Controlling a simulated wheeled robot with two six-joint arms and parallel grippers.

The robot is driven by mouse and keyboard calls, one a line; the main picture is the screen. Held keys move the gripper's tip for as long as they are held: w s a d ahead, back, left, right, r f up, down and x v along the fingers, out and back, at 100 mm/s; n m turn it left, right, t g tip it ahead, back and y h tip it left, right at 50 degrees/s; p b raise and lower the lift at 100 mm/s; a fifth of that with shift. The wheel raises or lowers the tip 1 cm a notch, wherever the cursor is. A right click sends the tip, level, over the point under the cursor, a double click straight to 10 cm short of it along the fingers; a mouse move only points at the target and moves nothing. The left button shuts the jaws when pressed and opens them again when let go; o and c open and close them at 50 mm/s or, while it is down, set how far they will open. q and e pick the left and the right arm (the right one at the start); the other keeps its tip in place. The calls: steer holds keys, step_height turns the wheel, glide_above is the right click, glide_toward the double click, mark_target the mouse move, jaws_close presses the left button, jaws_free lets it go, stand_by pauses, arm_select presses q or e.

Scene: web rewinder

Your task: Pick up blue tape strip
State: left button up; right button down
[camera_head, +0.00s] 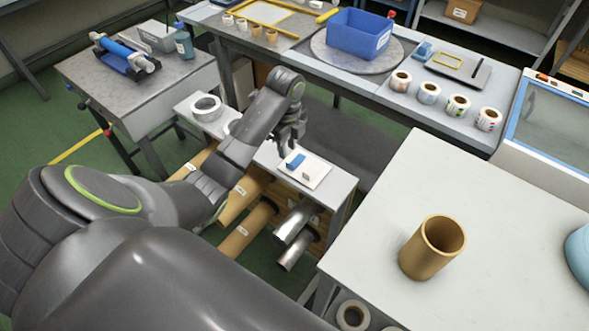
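The blue tape strip (294,161) lies on a small white plate (316,171) on a narrow light-topped bench. A small brownish piece lies beside it on the same plate. My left gripper (290,147) points down just behind and above the strip, and looks apart from it. Its dark fingers are small against a dark background, so I cannot make out the gap between them. My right gripper is not in view.
A roll of white tape (207,107) sits at the left end of the narrow bench (333,186). Cardboard and metal tubes lie below it. A cardboard core (432,247) stands on the right table (480,200). A blue bin (358,33) stands on the back bench.

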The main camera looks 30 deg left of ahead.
mark_target(289, 170)
arm_select(q)
step_height(289, 170, down, 2)
steer(key=shift+f+b, duration=0.1)
steer(key=shift+b, duration=0.4)
steer(key=shift+w+d+f, duration=0.1)
steer(key=shift+f, duration=1.2)
steer(key=shift+w+f, duration=0.1)
steer(key=shift+f, duration=1.15)
steer(key=shift+c, duration=0.2)
jaws_close()
